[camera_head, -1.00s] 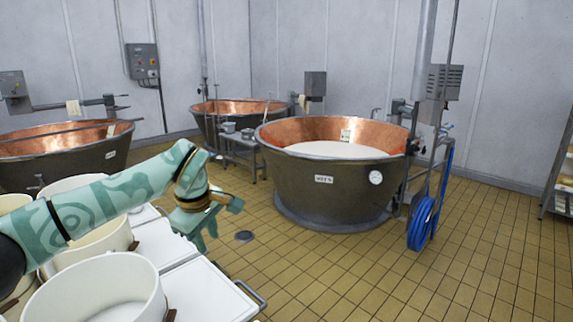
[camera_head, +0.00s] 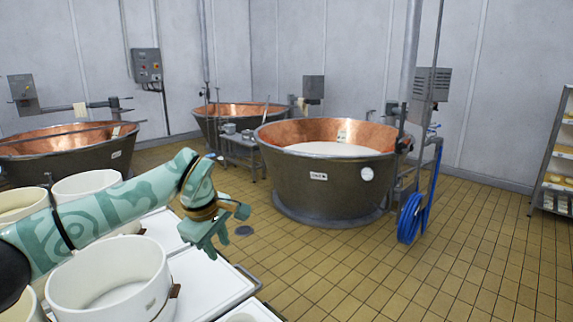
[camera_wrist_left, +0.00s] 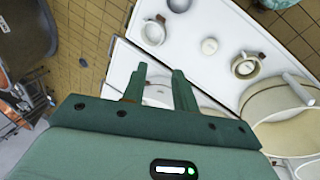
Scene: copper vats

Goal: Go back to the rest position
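My left arm, green with a patterned sleeve, reaches in from the left in the head view. Its gripper (camera_head: 217,238) hangs fingers down beside the white tabletop, with tiled floor behind it. In the left wrist view the two gripper fingers (camera_wrist_left: 160,85) stand apart with nothing held between them, so it is open and empty. My right gripper is in neither view.
White tubs (camera_head: 110,275) stand on a white table (camera_head: 212,280) close below my left arm. A large copper vat (camera_head: 325,185) with pale liquid stands ahead, with a blue hose (camera_head: 410,218) beside it. A shelf (camera_head: 555,165) stands far right. Tiled floor between is clear.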

